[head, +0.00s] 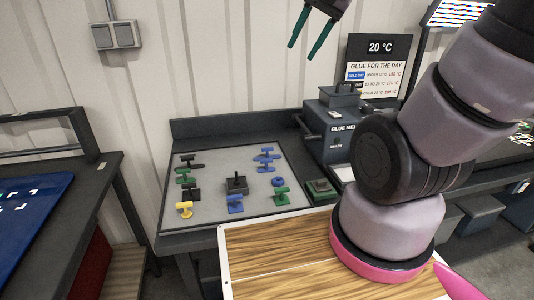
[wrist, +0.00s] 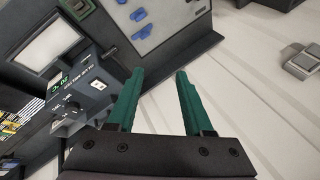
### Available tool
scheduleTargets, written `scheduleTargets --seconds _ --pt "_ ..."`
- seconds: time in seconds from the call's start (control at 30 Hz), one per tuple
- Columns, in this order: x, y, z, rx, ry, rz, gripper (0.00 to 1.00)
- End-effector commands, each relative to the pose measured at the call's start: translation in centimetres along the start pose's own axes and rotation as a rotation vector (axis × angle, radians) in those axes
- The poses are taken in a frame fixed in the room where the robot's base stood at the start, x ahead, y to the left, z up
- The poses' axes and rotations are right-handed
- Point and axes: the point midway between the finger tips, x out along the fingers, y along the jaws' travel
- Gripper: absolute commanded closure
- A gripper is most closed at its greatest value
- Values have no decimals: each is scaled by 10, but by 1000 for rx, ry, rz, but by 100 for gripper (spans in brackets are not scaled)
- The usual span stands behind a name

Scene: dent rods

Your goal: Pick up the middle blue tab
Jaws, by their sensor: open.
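Several blue tabs lie on a light grey mat (head: 215,176) in the head view. Three are close together at the back right: a rear one (head: 267,150), a middle one (head: 265,158) and a front one (head: 265,169). A rounder blue piece (head: 278,181) and another blue tab (head: 235,204) lie nearer the front. In the wrist view, blue tabs (wrist: 142,32) show at the top, beyond the fingers. My gripper (head: 302,51) is open and empty, high above and to the right of the mat; its green fingers also show in the wrist view (wrist: 160,75).
Green (head: 281,195), yellow (head: 184,209) and black (head: 193,191) tabs surround a dark block (head: 236,184) on the mat. A glue machine (head: 338,125) and a sign (head: 378,65) stand to the right. The wall is behind the bench.

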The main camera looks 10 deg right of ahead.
Motion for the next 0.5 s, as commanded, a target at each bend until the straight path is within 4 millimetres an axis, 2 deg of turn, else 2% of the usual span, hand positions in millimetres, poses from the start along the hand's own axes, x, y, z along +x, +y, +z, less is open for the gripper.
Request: scheduleTargets --seconds 0.27,0.37,0.5 --pt "44 -8 -22 182 -98 32 49" --pt "71 -10 -32 283 -145 55 49" --pt "122 -9 -48 463 -216 107 49"
